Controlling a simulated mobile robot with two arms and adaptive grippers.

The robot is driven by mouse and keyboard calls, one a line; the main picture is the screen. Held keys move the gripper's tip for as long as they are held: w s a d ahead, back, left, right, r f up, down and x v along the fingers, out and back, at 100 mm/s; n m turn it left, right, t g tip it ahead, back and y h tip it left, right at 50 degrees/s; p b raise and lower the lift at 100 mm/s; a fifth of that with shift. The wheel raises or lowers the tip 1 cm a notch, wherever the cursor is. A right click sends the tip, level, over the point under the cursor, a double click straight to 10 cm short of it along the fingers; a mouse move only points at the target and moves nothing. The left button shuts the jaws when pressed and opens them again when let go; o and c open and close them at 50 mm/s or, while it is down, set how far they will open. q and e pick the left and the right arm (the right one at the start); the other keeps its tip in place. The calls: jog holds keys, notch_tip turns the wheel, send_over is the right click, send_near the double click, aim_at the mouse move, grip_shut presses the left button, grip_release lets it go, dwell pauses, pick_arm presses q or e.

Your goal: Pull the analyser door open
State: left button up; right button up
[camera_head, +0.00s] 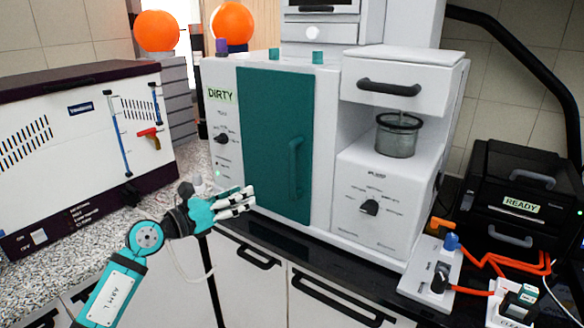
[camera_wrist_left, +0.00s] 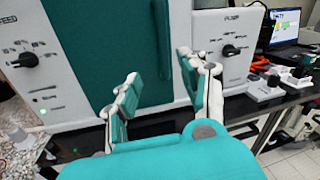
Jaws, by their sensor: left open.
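The analyser is a white machine with a teal door (camera_head: 268,140), which looks closed in the head view. A vertical teal handle (camera_head: 295,168) sits on the door's right side. A "DIRTY" label (camera_head: 220,95) is at the machine's upper left. My left gripper (camera_head: 250,202) is in front of the door's lower left part, left of and below the handle. In the left wrist view, my left gripper (camera_wrist_left: 158,92) has its fingers spread and empty, with the teal door (camera_wrist_left: 95,50) and handle (camera_wrist_left: 161,35) beyond them. My right gripper is not in view.
A white unit with a drawer (camera_head: 403,90) and glass beaker (camera_head: 398,138) adjoins on the right. A black "READY" machine (camera_head: 515,185), switch boxes (camera_head: 432,275) and orange cables (camera_head: 490,262) lie further right. A white-fronted instrument (camera_head: 85,140) stands left. The dark counter edge (camera_head: 300,240) runs below the door.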

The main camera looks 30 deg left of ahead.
aim_at(289, 163)
pick_arm(q)
jog(key=w+d+r+p, duration=0.1)
jog(key=w, duration=0.4)
jog(key=w+d+r+m+p, duration=0.1)
jog(key=w+p, duration=0.1)
jog(key=w, duration=0.3)
jog(key=w+d+r+m+p, duration=0.1)
jog(key=w+d+p, duration=0.1)
jog(key=w, duration=0.3)
jog(key=shift+w+d, duration=0.1)
jog(key=shift+w, duration=0.1)
jog(key=shift+w+d+f, duration=0.1)
jog(key=shift+w+d, duration=0.05)
jog(key=shift+w, duration=0.25)
grip_shut()
